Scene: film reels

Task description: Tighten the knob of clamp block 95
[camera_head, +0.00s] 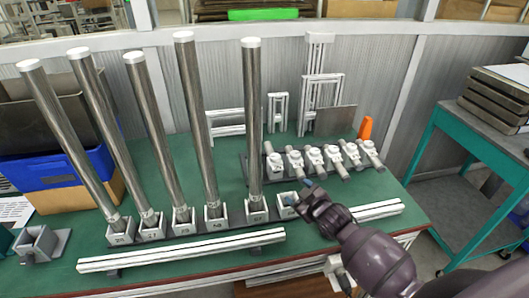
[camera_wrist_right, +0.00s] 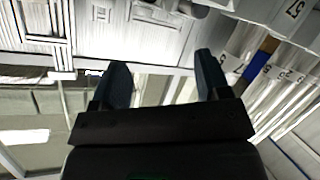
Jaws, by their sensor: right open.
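A row of pale clamp blocks stands on the green bench, several with tall metal poles in them. Their numbers are too small to read surely, so I cannot tell which is block 95. A clamp block (camera_head: 288,204) without a pole stands at the right end of the row. My right gripper (camera_head: 306,194) is at this block's right side, open; I cannot tell whether it touches. In the right wrist view my right gripper (camera_wrist_right: 162,72) has its fingers apart with nothing between them. Numbered blocks (camera_wrist_right: 293,12) show at upper right there. My left gripper is out of view.
White slotted rails (camera_head: 185,250) lie along the bench's front edge. Several small clamps with knobs (camera_head: 312,156) line a dark rack behind my right gripper. An orange cone (camera_head: 366,128) stands behind them. A teal cart (camera_head: 470,170) stands at the right.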

